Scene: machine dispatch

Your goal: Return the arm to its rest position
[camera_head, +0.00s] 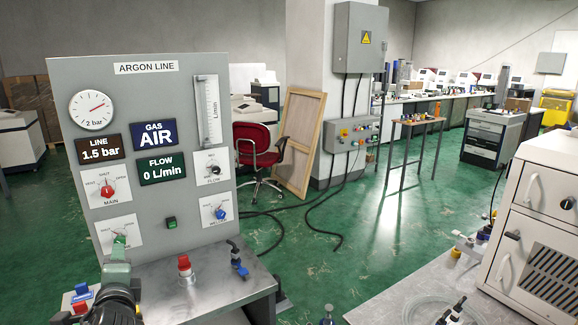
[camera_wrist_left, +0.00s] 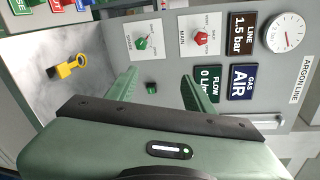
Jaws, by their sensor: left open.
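My left gripper (camera_head: 117,256) is in front of the lower left of the grey Argon Line panel (camera_head: 150,225), just below the green knob (camera_head: 120,240). In the left wrist view its two green fingers (camera_wrist_left: 160,90) are spread apart with nothing between them. The panel's small green button (camera_wrist_left: 151,87) shows in the gap behind them. The red MAIN knob (camera_wrist_left: 201,38) and the green knob (camera_wrist_left: 143,43) show beyond the fingers. How far the fingertips are from the panel is hard to tell. My right gripper is not in view.
A metal shelf (camera_head: 215,285) juts out below the panel, with a red-capped fitting (camera_head: 184,264) and a dark blue fitting (camera_head: 238,262) on it. A white cabinet (camera_head: 540,215) stands at the right beside a bench with hoses. Green floor (camera_head: 370,225) lies open between.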

